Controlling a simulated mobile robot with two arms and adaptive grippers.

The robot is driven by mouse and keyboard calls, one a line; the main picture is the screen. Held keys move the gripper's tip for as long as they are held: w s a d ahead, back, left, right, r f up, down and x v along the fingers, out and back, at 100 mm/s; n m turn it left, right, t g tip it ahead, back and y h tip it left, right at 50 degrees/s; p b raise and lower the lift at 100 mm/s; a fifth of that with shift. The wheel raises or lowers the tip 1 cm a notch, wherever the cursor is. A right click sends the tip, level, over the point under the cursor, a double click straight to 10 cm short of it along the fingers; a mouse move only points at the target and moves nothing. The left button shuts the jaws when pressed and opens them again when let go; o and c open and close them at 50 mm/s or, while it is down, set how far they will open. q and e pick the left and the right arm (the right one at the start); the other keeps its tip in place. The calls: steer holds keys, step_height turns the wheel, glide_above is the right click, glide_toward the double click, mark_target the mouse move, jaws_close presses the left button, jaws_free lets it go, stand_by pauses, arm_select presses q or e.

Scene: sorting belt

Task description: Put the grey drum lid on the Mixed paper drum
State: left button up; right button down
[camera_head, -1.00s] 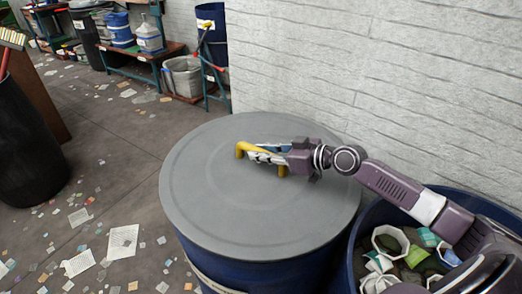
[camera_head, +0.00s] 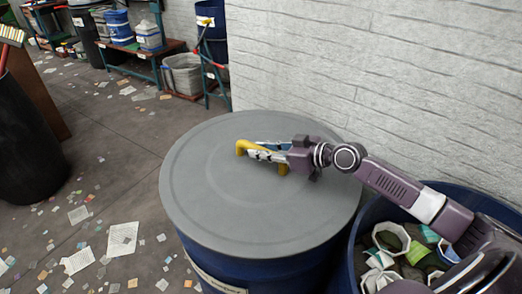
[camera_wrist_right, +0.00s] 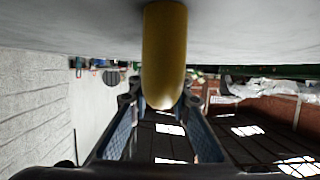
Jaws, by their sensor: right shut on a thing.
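The grey drum lid (camera_head: 215,205) is a wide flat disc with a yellow handle (camera_head: 242,148) at its middle. In the head view it lies level over the top of a blue drum (camera_head: 262,270); whether it is fully seated cannot be told. The drum's pale label is only partly seen and I cannot read it. My right gripper (camera_head: 264,152) is shut on the yellow handle. In the right wrist view the handle (camera_wrist_right: 164,55) stands between the fingers, with the lid's grey surface (camera_wrist_right: 70,25) along the top. My left gripper is not in view.
A second blue drum (camera_head: 352,255), open and holding cups and scraps, stands at the right under my arm. A white brick wall (camera_head: 380,80) runs behind. A black bin (camera_head: 25,145) stands at the left. Paper scraps litter the floor (camera_head: 120,185) between.

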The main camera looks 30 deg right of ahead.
steer(key=c, duration=1.7)
jaws_free()
steer(key=shift+r, duration=0.2)
steer(key=shift+s+f, duration=0.1)
steer(key=shift+f, duration=0.35)
steer(key=shift+r+v, duration=0.2)
steer(key=shift+v, duration=2.8)
steer(key=shift+r+v, duration=0.15)
steer(key=shift+v, duration=2.9)
